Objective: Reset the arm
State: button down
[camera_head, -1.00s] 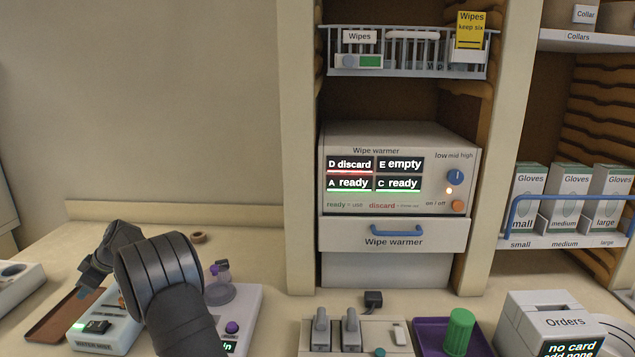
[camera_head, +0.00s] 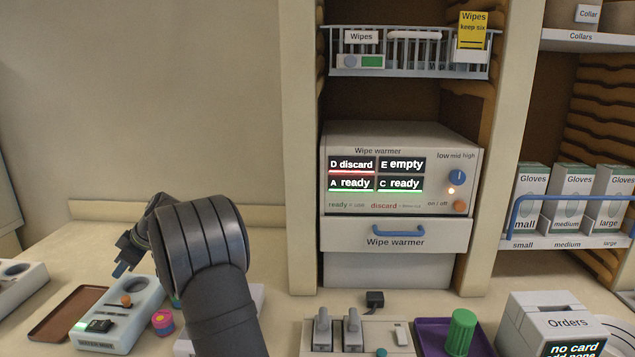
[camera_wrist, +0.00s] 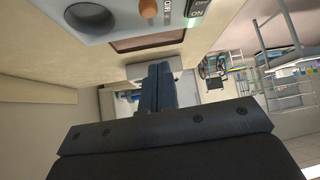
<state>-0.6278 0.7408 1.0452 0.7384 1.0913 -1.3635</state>
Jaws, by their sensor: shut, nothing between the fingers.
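My gripper (camera_head: 124,262) is at the left of the head view, above the counter near the white switch box. Its blue-grey fingers also show in the wrist view (camera_wrist: 158,87). They are pressed together with nothing between them. My dark arm crosses the lower left of the head view and hides part of the counter behind it.
A white box (camera_head: 125,312) with an orange knob stands under the gripper, beside a brown tray (camera_head: 68,312) and a pink jar (camera_head: 163,322). The wipe warmer (camera_head: 395,170) is in the cabinet. A purple tray (camera_head: 432,326) and an orders box (camera_head: 555,318) stand right.

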jog(key=x, duration=1)
jog(key=shift+w+a, duration=0.35)
jog(key=shift+a, duration=0.3)
jog(key=a+r, duration=0.1)
jog(key=a, duration=0.3)
jog(key=s+a+r+v, duration=0.1)
jog(key=a+r+v, duration=0.1)
jog(key=v, duration=1.1)
jog(key=s+d+m+h, duration=0.1)
jog(key=d+m+h, duration=0.2)
jog(key=d+m, duration=0.5)
jog(key=s+d+m+t+h, duration=0.1)
jog(key=d+m+h, duration=0.2)
jog(key=d+m, duration=0.6)
jog(key=shift+s+d, duration=0.3)
jog(key=shift+d, duration=1.4)
